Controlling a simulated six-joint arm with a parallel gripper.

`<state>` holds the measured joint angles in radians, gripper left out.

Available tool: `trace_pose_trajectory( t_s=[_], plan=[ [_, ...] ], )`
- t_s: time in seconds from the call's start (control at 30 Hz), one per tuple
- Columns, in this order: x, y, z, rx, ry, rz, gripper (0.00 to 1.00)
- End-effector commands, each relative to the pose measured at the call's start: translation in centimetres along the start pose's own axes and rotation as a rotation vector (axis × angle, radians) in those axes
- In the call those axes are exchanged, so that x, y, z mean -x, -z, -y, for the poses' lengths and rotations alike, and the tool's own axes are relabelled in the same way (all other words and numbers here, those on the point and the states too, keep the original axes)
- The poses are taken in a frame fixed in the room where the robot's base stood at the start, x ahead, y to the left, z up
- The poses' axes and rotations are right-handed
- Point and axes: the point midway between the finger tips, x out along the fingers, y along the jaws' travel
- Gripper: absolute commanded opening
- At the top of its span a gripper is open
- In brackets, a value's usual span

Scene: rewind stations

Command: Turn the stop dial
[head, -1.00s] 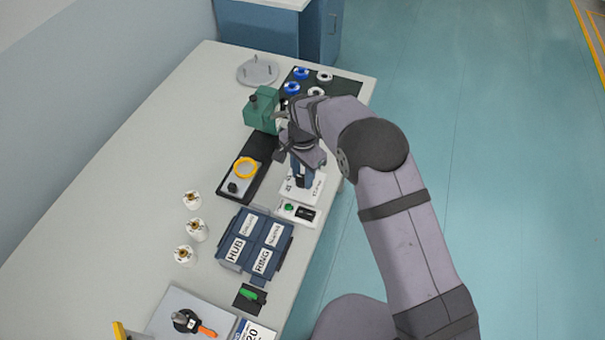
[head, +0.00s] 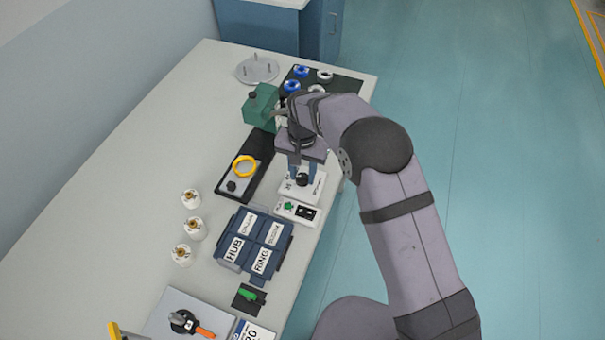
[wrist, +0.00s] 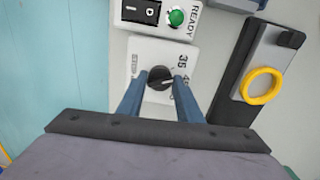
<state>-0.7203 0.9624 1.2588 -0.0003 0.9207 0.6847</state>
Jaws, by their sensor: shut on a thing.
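The stop dial is a dark round knob (wrist: 160,78) with a light pointer line, on a white plate (wrist: 148,50) with printed numbers and lettering. In the head view the knob (head: 302,180) shows below my gripper, near the table's right edge. My gripper (wrist: 161,80) has its two blue fingers on either side of the knob and is shut on it. In the wrist view the pointer line points to the right, toward the printed numbers, one of which reads 35. Part of the plate is hidden behind the fingers.
A white panel with a green button (wrist: 176,17) and a black switch (wrist: 140,11) adjoins the plate. A dark base with a yellow ring (head: 245,167) lies to the left. A green block (head: 262,105) stands behind. Blue bins (head: 255,243) sit in front.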

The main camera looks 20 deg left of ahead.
Motion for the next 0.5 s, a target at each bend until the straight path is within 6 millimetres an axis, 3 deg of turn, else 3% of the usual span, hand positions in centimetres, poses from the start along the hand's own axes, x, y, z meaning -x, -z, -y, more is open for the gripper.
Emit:
trace_pose_trajectory(
  t_s=[0.5],
  plan=[
    [0.07, 0.02, 0.06, 0.362, 0.001, -0.001, 0.10]
  ],
)
